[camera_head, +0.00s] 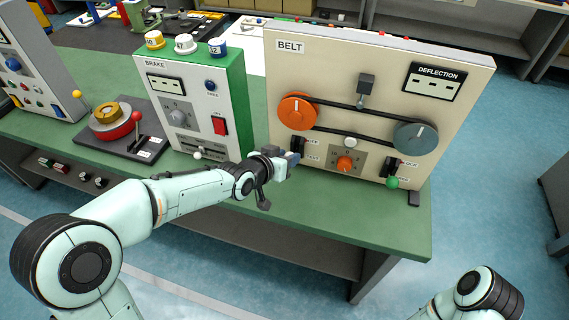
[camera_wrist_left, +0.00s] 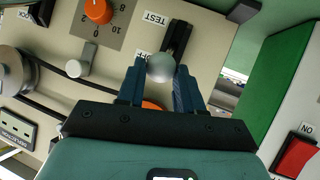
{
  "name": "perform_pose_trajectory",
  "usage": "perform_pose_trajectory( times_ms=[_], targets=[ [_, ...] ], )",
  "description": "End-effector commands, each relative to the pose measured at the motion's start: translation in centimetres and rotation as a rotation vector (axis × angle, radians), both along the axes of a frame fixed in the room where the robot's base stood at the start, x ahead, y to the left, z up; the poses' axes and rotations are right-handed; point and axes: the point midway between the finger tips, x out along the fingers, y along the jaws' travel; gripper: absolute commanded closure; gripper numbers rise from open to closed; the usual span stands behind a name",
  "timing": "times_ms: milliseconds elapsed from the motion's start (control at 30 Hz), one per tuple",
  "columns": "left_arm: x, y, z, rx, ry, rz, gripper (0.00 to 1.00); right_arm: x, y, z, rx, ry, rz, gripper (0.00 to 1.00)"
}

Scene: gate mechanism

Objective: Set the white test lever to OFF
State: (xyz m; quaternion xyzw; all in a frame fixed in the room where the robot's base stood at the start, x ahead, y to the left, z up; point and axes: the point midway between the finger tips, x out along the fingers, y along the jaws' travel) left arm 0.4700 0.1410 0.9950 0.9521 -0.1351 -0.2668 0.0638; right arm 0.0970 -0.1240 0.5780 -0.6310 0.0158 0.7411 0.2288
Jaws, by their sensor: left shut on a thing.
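The white test lever (camera_wrist_left: 160,67) shows in the left wrist view as a pale round knob in front of a black slot (camera_wrist_left: 178,42) on the cream BELT panel (camera_head: 334,69). The TEST label (camera_wrist_left: 157,18) and OFF label (camera_wrist_left: 143,56) stand beside the slot, upside down in that view. The knob appears near the OFF label, but it stands out from the panel, so its exact setting is unclear. My left gripper (camera_head: 291,159) is at the panel's lower left, its blue fingers (camera_wrist_left: 159,83) shut on the knob. In the head view the gripper hides the knob. My right gripper is out of view.
An orange dial (camera_head: 345,163) and a green-knobbed lock lever (camera_head: 393,182) sit right of the test lever. Belt wheels (camera_head: 297,110) are above. The BRAKE box (camera_head: 178,112) stands close on the left. The green bench's front strip (camera_head: 345,215) is clear.

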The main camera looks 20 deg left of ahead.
Motion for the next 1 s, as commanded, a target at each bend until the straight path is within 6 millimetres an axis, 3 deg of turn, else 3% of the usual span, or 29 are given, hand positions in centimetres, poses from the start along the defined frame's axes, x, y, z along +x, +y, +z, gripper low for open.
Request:
perform_pose_trajectory(
  times_ms=[100, 633, 667, 733, 1000],
  targets=[
    [0.49, -0.02, 0.93, -0.002, -0.019, 0.001, 1.0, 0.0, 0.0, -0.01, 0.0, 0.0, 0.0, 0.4],
    [0.66, -0.07, 1.3, -0.002, -0.021, 0.0, 1.0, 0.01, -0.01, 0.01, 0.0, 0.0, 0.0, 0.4],
    [0.66, -0.08, 1.31, -0.002, -0.021, 0.0, 0.62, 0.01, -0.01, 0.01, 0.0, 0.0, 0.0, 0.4],
    [0.62, -0.07, 1.22, -0.003, -0.019, 0.001, 0.4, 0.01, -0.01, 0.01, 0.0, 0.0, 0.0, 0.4],
    [0.49, 0.0, 0.83, -0.001, -0.009, 0.001, 0.4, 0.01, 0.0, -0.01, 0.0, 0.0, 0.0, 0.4]
  ],
)
